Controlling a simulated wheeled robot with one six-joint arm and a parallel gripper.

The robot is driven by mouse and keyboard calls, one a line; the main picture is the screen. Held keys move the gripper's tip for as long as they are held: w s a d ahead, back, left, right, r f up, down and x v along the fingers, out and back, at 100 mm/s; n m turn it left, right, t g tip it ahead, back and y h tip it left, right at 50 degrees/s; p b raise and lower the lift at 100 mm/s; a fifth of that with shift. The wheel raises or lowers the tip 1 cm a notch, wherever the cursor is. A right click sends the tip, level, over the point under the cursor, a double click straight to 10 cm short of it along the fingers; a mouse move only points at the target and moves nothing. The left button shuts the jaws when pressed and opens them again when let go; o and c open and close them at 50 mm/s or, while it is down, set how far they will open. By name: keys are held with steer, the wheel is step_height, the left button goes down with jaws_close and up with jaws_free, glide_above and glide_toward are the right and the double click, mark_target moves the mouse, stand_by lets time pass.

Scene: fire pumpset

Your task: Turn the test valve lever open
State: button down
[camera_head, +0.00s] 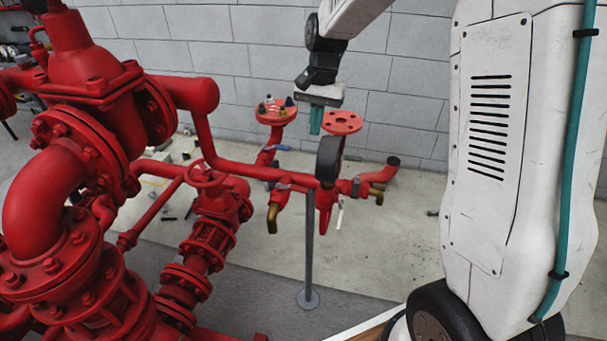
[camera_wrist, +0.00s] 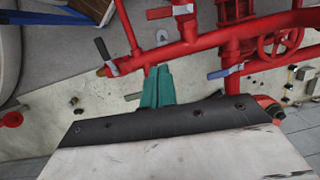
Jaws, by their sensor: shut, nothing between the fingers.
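My gripper (camera_head: 316,128) hangs above the red horizontal pipe (camera_head: 245,168), pointing down between two flanged stubs. Its teal fingers are closed together and empty. They also show in the wrist view (camera_wrist: 158,72), near the pipe. Several small valve levers sit along the pipework, and I cannot tell for sure which is the test valve's. A white lever (camera_head: 340,214) hangs below the pipe at right in the head view. No finger visibly touches a lever.
A dark round gauge (camera_head: 329,160) stands on the pipe below my gripper. Red flanges (camera_head: 342,122) rise nearby, and a brass outlet (camera_head: 272,218) hangs at left. A grey post (camera_head: 309,250) supports the pipe. Large red pump pipework (camera_head: 85,150) fills the left. Floor at right is mostly clear.

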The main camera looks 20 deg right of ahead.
mark_target(292, 188)
steer(key=shift+m+g, duration=0.3)
steer(key=shift+m, duration=0.1)
steer(key=x, duration=0.4)
steer(key=w+x, duration=0.1)
steer(key=x, duration=0.3)
steer(key=w+x, duration=0.1)
steer(key=x, duration=0.3)
steer(key=shift+d+f, duration=0.2)
steer(key=shift+f, duration=0.15)
steer(key=shift+s+a+f, duration=0.15)
steer(key=shift+s+a, duration=1.25)
steer(key=shift+s, duration=0.05)
